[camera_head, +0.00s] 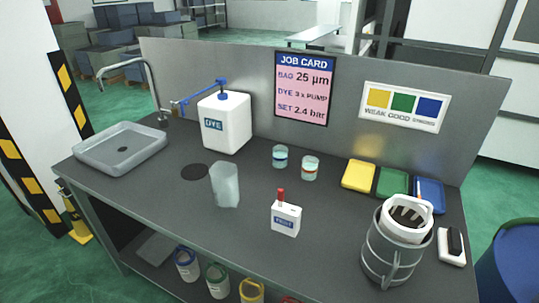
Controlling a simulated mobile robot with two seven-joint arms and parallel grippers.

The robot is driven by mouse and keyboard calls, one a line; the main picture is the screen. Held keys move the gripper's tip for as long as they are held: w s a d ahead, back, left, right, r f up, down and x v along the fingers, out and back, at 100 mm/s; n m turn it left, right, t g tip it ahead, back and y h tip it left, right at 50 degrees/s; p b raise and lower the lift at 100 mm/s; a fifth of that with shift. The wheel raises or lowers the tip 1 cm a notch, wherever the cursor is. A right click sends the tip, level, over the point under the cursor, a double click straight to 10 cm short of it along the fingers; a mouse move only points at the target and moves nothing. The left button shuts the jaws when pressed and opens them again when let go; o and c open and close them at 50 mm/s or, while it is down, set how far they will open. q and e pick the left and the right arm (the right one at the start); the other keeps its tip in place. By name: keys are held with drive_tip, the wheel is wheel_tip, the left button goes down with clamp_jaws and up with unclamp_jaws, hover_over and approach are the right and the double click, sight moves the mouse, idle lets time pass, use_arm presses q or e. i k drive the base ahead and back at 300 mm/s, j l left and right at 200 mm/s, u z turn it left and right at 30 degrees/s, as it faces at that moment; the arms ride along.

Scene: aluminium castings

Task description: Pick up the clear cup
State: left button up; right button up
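A clear, frosted-looking cup (225,186) stands upright near the middle of the dark grey worktop (150,203). It looks empty, and nothing touches it. Neither of my grippers shows in the head view.
A round dark disc (195,172) lies left of the cup, and a white DYE jug (225,125) with a blue pump stands behind. Two small jars (280,157) (310,168) and a red-topped white bottle (286,218) are to its right. A grey sink (122,147) and grey canister (392,255) flank the worktop.

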sight(280, 157)
drive_tip(key=i+j, duration=0.2)
drive_tip(key=j, duration=0.2)
drive_tip(key=i+j, duration=0.2)
drive_tip(key=j, duration=0.2)
drive_tip(key=i+j, duration=0.2)
drive_tip(key=j, duration=0.2)
drive_tip(key=i+j+z, duration=0.1)
drive_tip(key=j, duration=0.25)
drive_tip(key=i, duration=0.1)
